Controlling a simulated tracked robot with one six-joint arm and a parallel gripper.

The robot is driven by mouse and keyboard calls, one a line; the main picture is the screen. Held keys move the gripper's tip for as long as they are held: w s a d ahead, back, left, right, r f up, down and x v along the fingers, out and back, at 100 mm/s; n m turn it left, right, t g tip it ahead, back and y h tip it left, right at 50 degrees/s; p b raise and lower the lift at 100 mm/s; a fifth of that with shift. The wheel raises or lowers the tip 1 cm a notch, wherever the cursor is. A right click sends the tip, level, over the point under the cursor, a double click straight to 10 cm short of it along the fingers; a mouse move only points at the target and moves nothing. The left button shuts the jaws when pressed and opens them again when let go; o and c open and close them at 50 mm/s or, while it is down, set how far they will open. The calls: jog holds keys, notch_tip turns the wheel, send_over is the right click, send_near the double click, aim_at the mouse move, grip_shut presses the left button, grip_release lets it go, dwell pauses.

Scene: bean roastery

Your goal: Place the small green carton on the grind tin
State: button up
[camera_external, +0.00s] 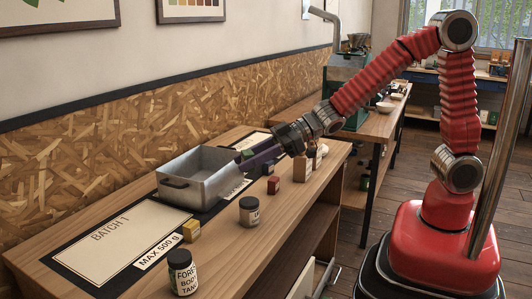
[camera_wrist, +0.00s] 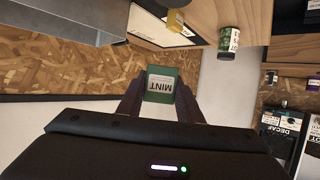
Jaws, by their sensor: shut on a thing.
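My gripper (camera_external: 250,157) is shut on the small green carton (camera_wrist: 161,84), which is labelled MINT. In the wrist view the carton sits between the two dark fingers, its lettering upside down. In the external view only a bit of dark green (camera_external: 246,153) shows at the fingertips. A grey metal open box with a dark handle, which I take to be the grind tin (camera_external: 209,190), stands on the bench just left of my gripper. Its grey side appears at the top left of the wrist view (camera_wrist: 70,20). The carton is near its right end; I cannot tell the exact height or gap.
A yellow box (camera_external: 191,231), a dark-lidded jar (camera_external: 183,274), another jar (camera_external: 249,212), a red box (camera_external: 273,185) and a brown box (camera_external: 301,168) stand along the bench's front side. A BATCH 1 card (camera_external: 110,240) lies flat at left. The chipboard wall (camera_external: 130,155) is close behind.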

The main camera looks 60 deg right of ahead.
send_over(249, 201)
notch_tip(249, 201, down, 6)
dwell(0.4)
jog(key=shift+f, duration=1.85)
jog(key=shift+f, duration=0.1)
jog(key=o, duration=1)
